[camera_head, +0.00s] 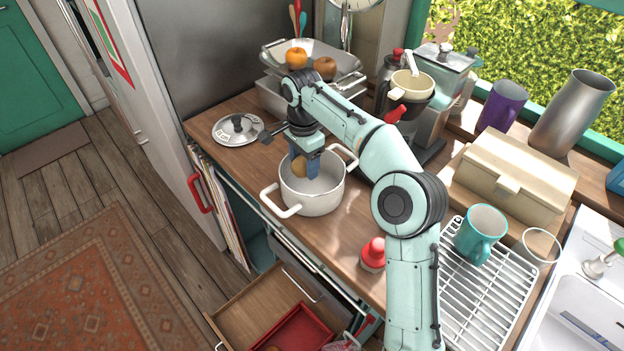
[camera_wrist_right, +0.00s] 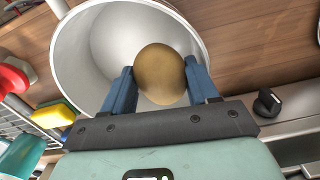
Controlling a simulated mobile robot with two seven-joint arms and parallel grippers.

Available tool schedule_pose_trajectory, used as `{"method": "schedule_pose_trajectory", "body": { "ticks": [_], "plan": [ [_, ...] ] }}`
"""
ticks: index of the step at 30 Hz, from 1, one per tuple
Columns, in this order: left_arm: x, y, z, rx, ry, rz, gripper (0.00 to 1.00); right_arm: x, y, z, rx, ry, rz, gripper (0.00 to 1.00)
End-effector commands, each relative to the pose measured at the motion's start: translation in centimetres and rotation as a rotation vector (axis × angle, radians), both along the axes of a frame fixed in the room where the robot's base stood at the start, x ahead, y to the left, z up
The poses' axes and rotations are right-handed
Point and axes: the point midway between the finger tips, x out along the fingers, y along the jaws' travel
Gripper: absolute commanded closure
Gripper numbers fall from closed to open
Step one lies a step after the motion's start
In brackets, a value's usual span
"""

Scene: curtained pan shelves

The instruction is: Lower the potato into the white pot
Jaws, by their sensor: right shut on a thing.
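The white pot (camera_head: 312,193) stands on the wooden counter with its mouth open upward and a handle on each side. My right gripper (camera_head: 306,167) points down over the pot, its blue fingertips at the pot's mouth. It is shut on the brown potato (camera_head: 299,168). In the right wrist view, the potato (camera_wrist_right: 161,74) sits between the two blue fingers, in front of the white pot's (camera_wrist_right: 98,47) inside. Whether the potato touches the pot is not clear. My left gripper is not in view.
A lid (camera_head: 237,130) lies on the counter left of the pot. A red-topped shaker (camera_head: 373,254) stands right of it. A metal fruit tray (camera_head: 338,58) is behind. A drawer (camera_head: 262,302) stands open below. A wire rack (camera_head: 484,292) holds a teal mug (camera_head: 481,233).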

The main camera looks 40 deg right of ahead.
Motion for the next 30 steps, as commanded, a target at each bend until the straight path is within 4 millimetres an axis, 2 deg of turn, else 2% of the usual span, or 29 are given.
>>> {"method": "schedule_pose_trajectory", "body": {
  "ticks": [6,7,9,10,18,22,26,30],
  "plan": [
    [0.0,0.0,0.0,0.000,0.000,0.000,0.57,0.0,0.0,0.0,0.000,0.000,0.000,0.75],
    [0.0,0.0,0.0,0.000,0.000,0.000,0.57,0.0,0.0,0.0,0.000,0.000,0.000,0.38],
    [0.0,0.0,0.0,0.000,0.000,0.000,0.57,0.0,0.0,0.0,0.000,0.000,0.000,0.15],
    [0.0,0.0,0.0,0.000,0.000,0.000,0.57,0.0,0.0,0.0,0.000,0.000,0.000,0.11],
    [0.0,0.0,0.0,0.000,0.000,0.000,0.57,0.0,0.0,0.0,0.000,0.001,0.000,0.11],
    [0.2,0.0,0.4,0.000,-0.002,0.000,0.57,0.0,0.0,0.8,0.000,0.000,0.000,0.11],
    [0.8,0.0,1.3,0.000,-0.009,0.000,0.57,0.1,0.1,3.2,0.000,-0.004,0.000,0.11],
    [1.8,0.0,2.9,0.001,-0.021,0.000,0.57,0.2,0.1,6.7,0.000,-0.008,0.001,0.11]
  ]
}}
